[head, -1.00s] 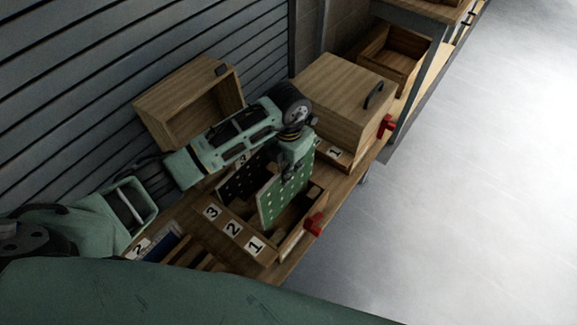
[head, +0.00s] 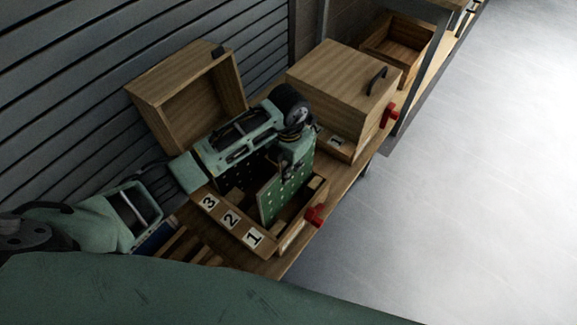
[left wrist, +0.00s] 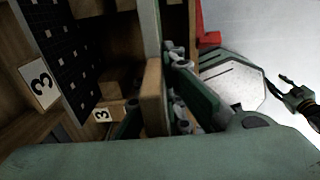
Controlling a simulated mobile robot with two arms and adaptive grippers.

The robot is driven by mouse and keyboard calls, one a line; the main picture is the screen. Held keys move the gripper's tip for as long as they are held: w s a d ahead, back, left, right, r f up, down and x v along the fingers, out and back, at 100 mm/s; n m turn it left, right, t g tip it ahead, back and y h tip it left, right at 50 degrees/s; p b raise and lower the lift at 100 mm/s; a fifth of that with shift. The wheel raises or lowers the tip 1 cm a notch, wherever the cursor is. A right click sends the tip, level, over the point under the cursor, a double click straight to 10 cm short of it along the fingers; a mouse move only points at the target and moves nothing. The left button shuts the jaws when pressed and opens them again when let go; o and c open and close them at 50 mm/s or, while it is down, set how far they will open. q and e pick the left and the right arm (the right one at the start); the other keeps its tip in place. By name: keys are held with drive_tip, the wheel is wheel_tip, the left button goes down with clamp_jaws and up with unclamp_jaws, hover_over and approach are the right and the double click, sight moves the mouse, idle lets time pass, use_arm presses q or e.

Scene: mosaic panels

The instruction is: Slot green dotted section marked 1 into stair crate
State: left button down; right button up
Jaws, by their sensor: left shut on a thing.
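The green dotted section (head: 272,203) stands upright in my left gripper (head: 289,172), over the crate near the side of label 1. Its lower edge is hidden behind the crate's near wall. In the left wrist view the section (left wrist: 150,35) is seen edge-on beside the fingers (left wrist: 178,95). The wooden stair crate (head: 268,248) has labels 3, 2 and 1 on its near rim. A black dotted panel (left wrist: 68,55) stands by the 3 labels. What looks like my right gripper (left wrist: 285,88) shows at the right of the wrist view; its jaws are unclear.
A red clamp (head: 315,215) sits at the crate's right end, with another (head: 389,115) farther back. An open wooden box (head: 160,90) stands by the slatted wall. A closed box with a handle (head: 340,80) stands behind the crate. The floor at right is clear.

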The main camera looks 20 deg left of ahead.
sight(288, 186)
use_arm(q)
drive_tip(key=shift+f+b, duration=3.6)
drive_tip(key=shift+f, duration=1.2)
drive_tip(key=c, duration=1.8)
unclamp_jaws()
drive_tip(key=shift+s+f, duration=0.1)
wheel_tip(288, 186, up, 12)
drive_tip(key=shift+r, duration=0.1)
